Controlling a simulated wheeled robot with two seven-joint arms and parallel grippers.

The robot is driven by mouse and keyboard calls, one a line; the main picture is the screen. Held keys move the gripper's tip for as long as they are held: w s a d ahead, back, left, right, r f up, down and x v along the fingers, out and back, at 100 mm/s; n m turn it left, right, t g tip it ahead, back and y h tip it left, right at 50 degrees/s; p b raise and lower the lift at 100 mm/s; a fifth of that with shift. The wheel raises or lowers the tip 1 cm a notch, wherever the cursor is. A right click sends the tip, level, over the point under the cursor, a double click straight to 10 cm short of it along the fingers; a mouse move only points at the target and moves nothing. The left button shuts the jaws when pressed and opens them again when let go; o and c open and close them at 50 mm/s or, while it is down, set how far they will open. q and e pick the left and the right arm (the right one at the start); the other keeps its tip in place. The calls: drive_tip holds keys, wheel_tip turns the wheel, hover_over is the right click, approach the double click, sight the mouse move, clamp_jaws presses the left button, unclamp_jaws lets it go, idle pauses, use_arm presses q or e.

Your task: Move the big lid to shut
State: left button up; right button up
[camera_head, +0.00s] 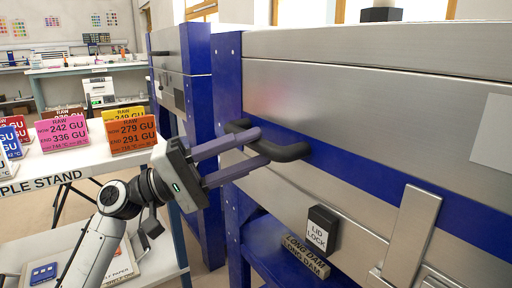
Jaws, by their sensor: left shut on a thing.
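The big lid (340,98) is the brushed-silver upper front of the kiln, on the right of the head view. Its dark bar handle (289,152) sticks out near the left end, beside a blue band. My left gripper (260,146) reaches in from the left, with its two purple-grey fingers above and below the handle and shut on it. Part of the handle is hidden by the fingers. I cannot tell from this angle whether the lid is fully down. My right gripper is out of view.
A black block marked LID LOCK (319,229) sits on the kiln's lower front, with a LONG DAM bar (305,257) below it. A metal bracket (411,232) stands out at right. The sample stand (77,163) with coloured cards is at left. A second kiln (178,62) stands behind.

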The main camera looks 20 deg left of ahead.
use_arm(q)
drive_tip(key=v, duration=0.8)
drive_tip(key=shift+s+a, duration=0.2)
drive_tip(key=shift+a, duration=0.05)
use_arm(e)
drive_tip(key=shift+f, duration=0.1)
use_arm(q)
drive_tip(key=shift+f, duration=0.15)
